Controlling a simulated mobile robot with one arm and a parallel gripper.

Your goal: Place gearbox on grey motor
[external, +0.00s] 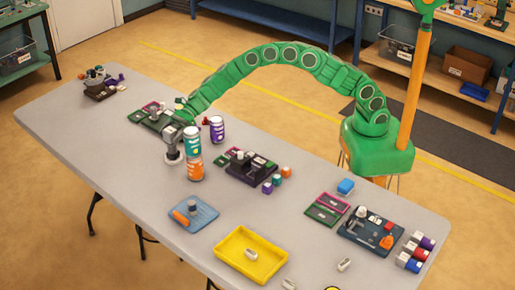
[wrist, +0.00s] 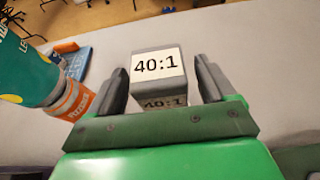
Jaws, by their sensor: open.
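The gearbox (wrist: 158,64) is a grey block with white "40:1" labels on its top and near side in the wrist view. My gripper (wrist: 161,68) is open around it, with one finger on each side and a narrow gap to each. What lies under the gearbox is hidden. In the external view my gripper (external: 173,148) is low over the left part of the table, just left of the stacked cans. A small grey cylinder stands on the blue mat (external: 207,216); I cannot tell whether it is the grey motor.
A teal can (external: 192,141) on an orange can (external: 195,170) stands close beside my gripper. A purple can (external: 217,130) is behind. A dark kit tray (external: 233,175), a yellow tray (external: 226,261) and several small blocks lie to the right. The front-left tabletop is clear.

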